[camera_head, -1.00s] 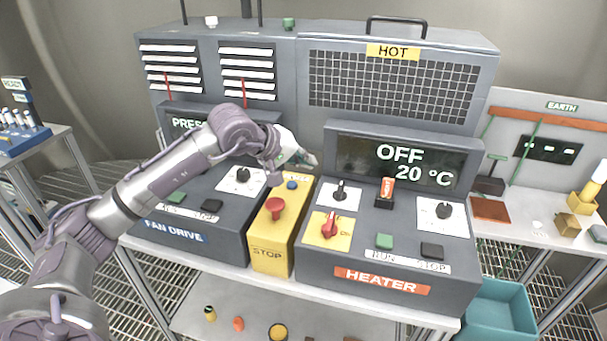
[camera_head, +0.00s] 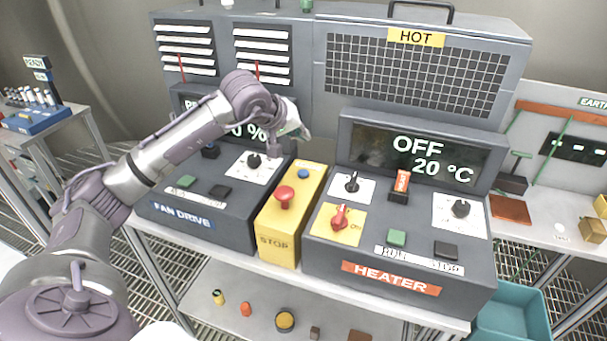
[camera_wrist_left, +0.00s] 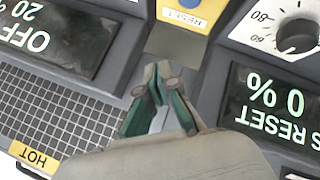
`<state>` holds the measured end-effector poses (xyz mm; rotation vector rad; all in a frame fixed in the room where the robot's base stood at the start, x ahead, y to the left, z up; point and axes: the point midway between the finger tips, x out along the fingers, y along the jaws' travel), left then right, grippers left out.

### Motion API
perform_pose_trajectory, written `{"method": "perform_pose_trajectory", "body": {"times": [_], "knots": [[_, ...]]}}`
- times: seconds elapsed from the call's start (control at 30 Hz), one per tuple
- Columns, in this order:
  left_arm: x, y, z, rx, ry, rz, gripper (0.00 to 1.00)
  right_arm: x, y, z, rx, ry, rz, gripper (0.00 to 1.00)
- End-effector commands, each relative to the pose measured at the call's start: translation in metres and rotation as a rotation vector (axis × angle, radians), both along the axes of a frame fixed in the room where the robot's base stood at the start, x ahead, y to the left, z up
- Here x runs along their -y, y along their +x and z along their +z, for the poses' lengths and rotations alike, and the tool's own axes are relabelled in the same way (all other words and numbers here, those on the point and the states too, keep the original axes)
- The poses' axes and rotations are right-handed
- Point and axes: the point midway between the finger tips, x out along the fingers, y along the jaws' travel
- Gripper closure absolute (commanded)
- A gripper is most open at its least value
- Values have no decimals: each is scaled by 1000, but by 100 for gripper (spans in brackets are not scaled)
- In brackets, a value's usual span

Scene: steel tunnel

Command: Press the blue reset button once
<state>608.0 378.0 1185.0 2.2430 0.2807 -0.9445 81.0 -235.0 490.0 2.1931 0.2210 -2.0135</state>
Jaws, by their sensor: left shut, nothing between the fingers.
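The blue reset button (camera_head: 303,173) sits near the back of the yellow box (camera_head: 272,243), behind the red mushroom stop button (camera_head: 284,196). My left gripper (camera_head: 302,134) is above and behind the blue button, apart from it, with its fingers shut and empty. In the left wrist view, the blue button (camera_wrist_left: 190,3) shows at the top edge, cut off, above the RESET label. My left fingertips (camera_wrist_left: 163,76) are shut below that label in the picture. My right gripper is in neither view.
The fan drive panel (camera_head: 205,212) lies left of the yellow box and the heater panel (camera_head: 330,255) right. The heater display (camera_head: 417,158) reads OFF, 20 °C. Tall vented housings stand behind. A teal bin (camera_head: 515,315) is at lower right.

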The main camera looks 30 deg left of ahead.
Motion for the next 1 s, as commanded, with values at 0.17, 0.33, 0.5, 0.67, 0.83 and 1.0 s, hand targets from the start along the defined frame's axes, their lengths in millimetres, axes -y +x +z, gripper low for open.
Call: {"method": "perform_pose_trajectory", "body": {"times": [0.17, 0.33, 0.5, 0.67, 0.83, 1.0], "knots": [[1, 0, -27, -1, -2, -1, 100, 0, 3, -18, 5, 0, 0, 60], [1, 0, -52, -1, -2, -1, 100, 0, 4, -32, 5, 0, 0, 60], [0, 0, -72, 1, -1, -1, 100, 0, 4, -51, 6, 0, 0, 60], [0, 0, -76, 2, -1, -1, 100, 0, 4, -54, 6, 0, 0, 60], [0, 0, -75, 1, -1, -1, 100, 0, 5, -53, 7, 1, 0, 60], [0, 0, -75, 1, -1, -1, 100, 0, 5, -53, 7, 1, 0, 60]]}}
